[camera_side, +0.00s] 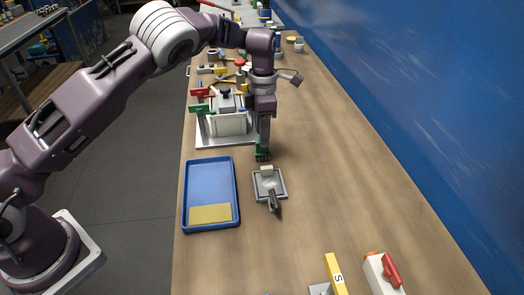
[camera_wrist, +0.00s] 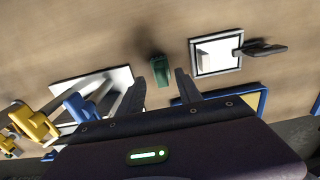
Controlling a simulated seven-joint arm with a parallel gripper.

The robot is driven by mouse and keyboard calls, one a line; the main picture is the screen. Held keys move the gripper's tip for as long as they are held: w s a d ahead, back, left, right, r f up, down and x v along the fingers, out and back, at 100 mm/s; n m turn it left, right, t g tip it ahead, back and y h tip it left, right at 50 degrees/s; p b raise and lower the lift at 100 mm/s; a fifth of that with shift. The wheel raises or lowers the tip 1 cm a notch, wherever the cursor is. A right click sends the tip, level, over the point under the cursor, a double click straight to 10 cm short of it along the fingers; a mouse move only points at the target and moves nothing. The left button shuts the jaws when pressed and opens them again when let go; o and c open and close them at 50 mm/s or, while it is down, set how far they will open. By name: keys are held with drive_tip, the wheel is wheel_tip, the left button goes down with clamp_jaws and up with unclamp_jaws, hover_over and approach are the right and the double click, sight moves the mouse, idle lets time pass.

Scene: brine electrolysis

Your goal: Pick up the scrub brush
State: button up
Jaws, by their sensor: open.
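A small green block-shaped thing, which looks like the scrub brush (camera_side: 262,154), stands on the wooden bench directly below my gripper (camera_side: 264,140). In the wrist view the green brush (camera_wrist: 160,69) shows between and just beyond the tips of my two open fingers (camera_wrist: 160,78). My gripper points down, with nothing held. I cannot tell whether the fingers reach down beside the brush or stay just above it. The bristles are not clear.
A small grey tray (camera_side: 258,190) with a dark-handled tool (camera_side: 274,201) sits close by. A blue tray (camera_side: 237,190) holds a yellow pad (camera_side: 210,214). A metal-based apparatus (camera_side: 230,123) with red and green handles stands behind. The bench to the right is clear.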

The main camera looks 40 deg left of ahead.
drive_tip(key=f, duration=0.3)
drive_tip(key=shift+s+f, duration=0.2)
drive_tip(key=shift+f, duration=0.05)
clamp_jaws()
